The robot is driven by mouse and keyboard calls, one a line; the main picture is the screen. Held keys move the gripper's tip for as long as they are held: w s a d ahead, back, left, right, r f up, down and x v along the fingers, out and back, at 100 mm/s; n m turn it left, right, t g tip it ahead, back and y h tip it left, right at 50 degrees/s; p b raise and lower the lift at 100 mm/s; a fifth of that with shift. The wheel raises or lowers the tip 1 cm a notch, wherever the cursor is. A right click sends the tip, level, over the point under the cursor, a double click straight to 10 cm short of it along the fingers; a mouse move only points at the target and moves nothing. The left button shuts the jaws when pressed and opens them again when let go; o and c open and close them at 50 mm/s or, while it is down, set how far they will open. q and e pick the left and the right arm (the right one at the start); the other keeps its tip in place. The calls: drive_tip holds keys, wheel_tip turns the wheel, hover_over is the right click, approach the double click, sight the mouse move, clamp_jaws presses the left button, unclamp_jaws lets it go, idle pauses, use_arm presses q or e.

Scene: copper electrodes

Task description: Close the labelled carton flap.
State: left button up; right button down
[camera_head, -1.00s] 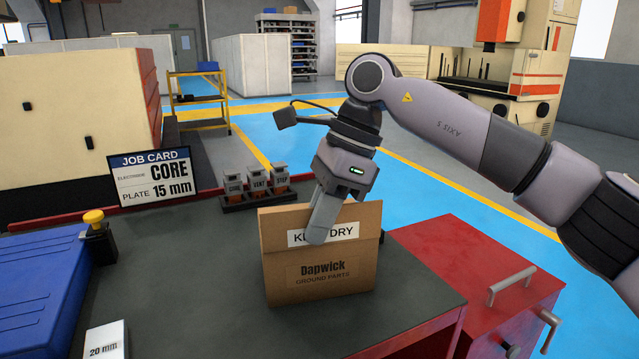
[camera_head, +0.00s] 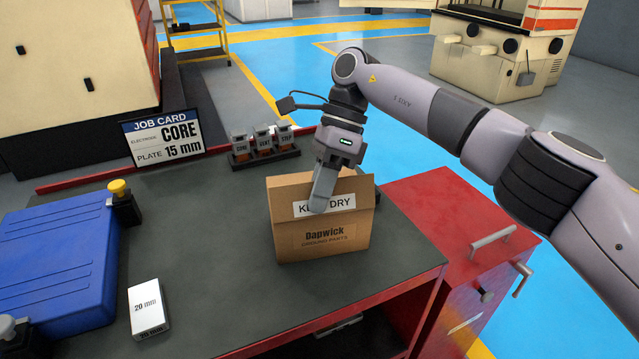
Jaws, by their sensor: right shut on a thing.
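The brown carton (camera_head: 345,240), printed "Dapwick", stands upright on the dark bench top. Its flap (camera_head: 285,194) carries a white label (camera_head: 342,203), of which I read "KE... DRY". The flap stands at the carton's upper front, not folded flat over the top. My right gripper (camera_head: 322,194) comes down from above and is shut on the flap. One finger lies in front of the flap and covers part of the label. The other finger and the carton's inside are hidden. My left gripper is not in view.
A rack of labelled electrodes (camera_head: 264,150) stands behind the carton, with a job card (camera_head: 163,137) to its left. A blue case (camera_head: 55,262) and a white 20 mm block (camera_head: 147,308) lie left. A red cabinet (camera_head: 455,235) adjoins right. Bench around the carton's left is clear.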

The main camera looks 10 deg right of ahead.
idle(0.4)
drive_tip(key=c, duration=1.3)
unclamp_jaws()
drive_tip(key=shift+w+d+r, duration=0.2)
drive_tip(key=shift+w+r, duration=0.05)
drive_tip(key=shift+r, duration=0.2)
drive_tip(key=shift+p+v, duration=2.7)
drive_tip(key=shift+v, duration=0.3)
